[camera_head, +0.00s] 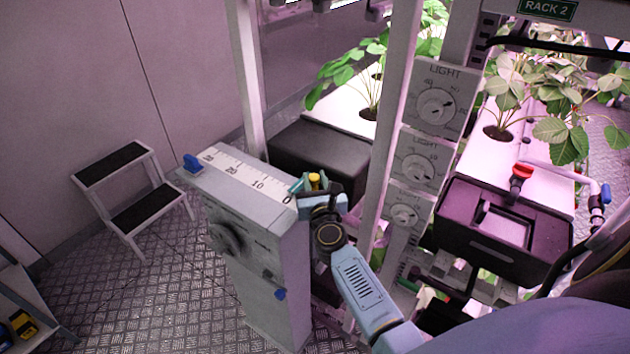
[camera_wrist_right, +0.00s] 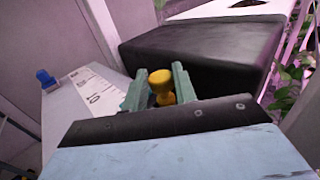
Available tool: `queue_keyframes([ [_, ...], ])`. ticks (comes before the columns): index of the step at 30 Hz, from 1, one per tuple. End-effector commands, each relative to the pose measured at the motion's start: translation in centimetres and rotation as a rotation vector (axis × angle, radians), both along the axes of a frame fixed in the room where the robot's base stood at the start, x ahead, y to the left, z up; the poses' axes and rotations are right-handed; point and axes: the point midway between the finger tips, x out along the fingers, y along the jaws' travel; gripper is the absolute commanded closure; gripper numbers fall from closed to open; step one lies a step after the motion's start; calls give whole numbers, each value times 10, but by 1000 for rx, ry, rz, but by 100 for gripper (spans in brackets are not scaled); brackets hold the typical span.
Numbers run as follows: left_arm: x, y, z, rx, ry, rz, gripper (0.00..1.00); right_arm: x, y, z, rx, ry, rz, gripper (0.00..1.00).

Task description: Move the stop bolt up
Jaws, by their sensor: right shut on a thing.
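The stop bolt (camera_head: 315,179) has a yellow head and stands upright at the 0 end of the white scale (camera_head: 246,179) on top of the grey cabinet (camera_head: 275,247). My right gripper (camera_head: 314,184) has its green fingers on either side of the bolt and is shut on it. In the right wrist view, the yellow bolt head (camera_wrist_right: 161,82) shows between the two fingertips (camera_wrist_right: 161,92); its lower part is hidden. My left gripper is not in view.
A blue piece (camera_head: 193,163) sits at the far end of the scale. A black box (camera_head: 322,152) stands just behind the bolt. A rack post (camera_head: 389,130) with light dials rises to the right. A step stool (camera_head: 132,190) stands on the left floor.

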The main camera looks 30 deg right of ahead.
Motion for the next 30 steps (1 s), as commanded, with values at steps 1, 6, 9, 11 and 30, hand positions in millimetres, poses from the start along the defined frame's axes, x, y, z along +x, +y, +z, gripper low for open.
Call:
queue_keyframes([
  [1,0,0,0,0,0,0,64,0,0,0,0,0,0,100],
  [6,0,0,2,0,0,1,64,0,0,2,1,0,0,100],
  [9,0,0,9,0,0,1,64,0,0,10,1,0,0,100],
  [11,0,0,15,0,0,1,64,0,0,17,2,-1,-1,100],
  [30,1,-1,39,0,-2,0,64,1,0,48,-2,-7,-1,66],
])
